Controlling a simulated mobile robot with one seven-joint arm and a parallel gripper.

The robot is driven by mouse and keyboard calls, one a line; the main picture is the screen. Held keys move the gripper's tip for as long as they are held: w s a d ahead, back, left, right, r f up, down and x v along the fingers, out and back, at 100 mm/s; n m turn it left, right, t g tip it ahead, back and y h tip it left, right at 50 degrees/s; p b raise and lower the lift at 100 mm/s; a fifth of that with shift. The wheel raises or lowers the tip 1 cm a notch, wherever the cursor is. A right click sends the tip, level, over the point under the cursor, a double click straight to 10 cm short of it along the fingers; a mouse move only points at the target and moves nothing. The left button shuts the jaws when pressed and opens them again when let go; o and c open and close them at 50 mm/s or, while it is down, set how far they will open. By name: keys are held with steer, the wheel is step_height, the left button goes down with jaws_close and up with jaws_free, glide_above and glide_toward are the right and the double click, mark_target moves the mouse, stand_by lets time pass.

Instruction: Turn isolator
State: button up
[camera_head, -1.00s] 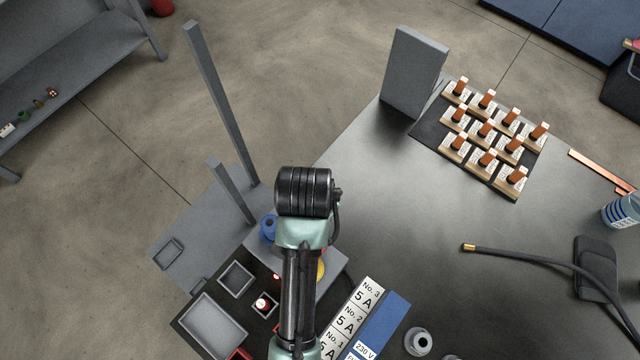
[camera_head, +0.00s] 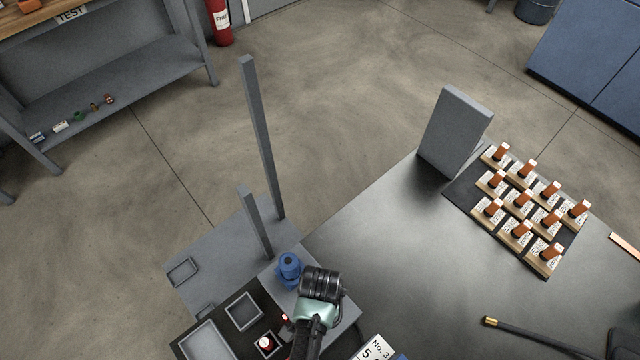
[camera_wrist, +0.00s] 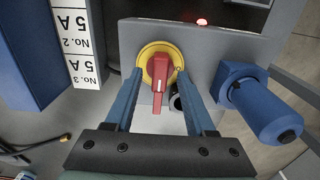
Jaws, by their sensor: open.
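The isolator is a red handle (camera_wrist: 159,78) on a round yellow plate (camera_wrist: 146,58), set on a grey panel (camera_wrist: 205,50), in the wrist view. The handle's long side runs nearly up and down in the picture. My gripper (camera_wrist: 161,72) is open, with one blue finger on each side of the handle. Gaps show between the handle and both fingers. How deep the fingertips reach along the handle I cannot tell. In the head view, my arm hides the isolator and my fingers.
A blue connector (camera_wrist: 265,108) sticks out right of the isolator, close to the right finger; it also shows in the head view (camera_head: 289,268). Labels "No. 2" and "No. 3" (camera_wrist: 78,45) are at left. A red lamp (camera_wrist: 202,22) glows above. Grey posts (camera_head: 262,140) stand behind.

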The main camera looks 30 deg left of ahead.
steer(key=shift+f, duration=0.55)
jaws_close()
